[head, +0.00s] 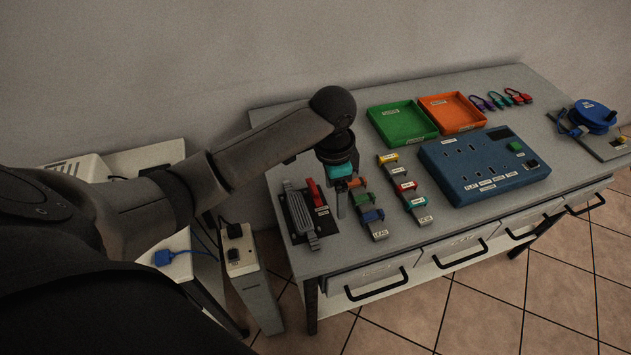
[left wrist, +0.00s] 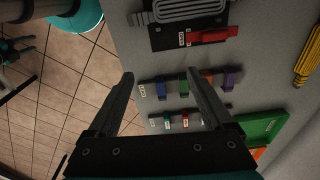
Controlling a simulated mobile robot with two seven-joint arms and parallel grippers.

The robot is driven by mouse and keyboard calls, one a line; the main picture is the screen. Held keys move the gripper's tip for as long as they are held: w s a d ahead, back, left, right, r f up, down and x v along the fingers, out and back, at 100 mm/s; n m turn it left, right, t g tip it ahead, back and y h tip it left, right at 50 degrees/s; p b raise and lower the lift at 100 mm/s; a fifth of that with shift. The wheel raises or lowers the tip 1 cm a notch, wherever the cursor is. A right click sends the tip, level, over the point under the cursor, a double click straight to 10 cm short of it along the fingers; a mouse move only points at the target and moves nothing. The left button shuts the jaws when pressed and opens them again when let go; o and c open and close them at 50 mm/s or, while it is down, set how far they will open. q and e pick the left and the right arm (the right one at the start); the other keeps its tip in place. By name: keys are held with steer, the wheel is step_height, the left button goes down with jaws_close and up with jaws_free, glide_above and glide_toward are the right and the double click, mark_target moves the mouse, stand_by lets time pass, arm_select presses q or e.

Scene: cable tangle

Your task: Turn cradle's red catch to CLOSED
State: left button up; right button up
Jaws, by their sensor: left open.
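The cradle is a dark plate (head: 295,232) at the left end of the grey bench, with a grey ribbed piece lying along it. Its red catch (head: 314,192) is a bar on the plate's right side. In the left wrist view the red catch (left wrist: 212,34) lies roughly along the plate's long edge, beside small white labels too small to read. My left gripper (head: 342,208) points down just right of the cradle, apart from the catch. In the left wrist view its fingers (left wrist: 161,75) are spread and empty. My right gripper is not seen.
Two racks of coloured clips, the near one (head: 379,235) close under my gripper, stand right of the cradle. Green (head: 402,138) and orange trays (head: 473,127) and a blue socket panel (head: 480,200) lie farther right. A yellow cable (left wrist: 307,55) shows in the left wrist view.

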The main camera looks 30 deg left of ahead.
arm_select(q)
step_height(320, 180, up, 7)
glide_above(314, 188)
steer(key=shift+n+g, duration=0.3)
steer(key=shift+n, duration=0.1)
step_height(314, 188, down, 15)
steer(key=b, duration=0.3)
steer(key=shift+r, duration=0.1)
steer(key=shift+c, duration=0.2)
jaws_close()
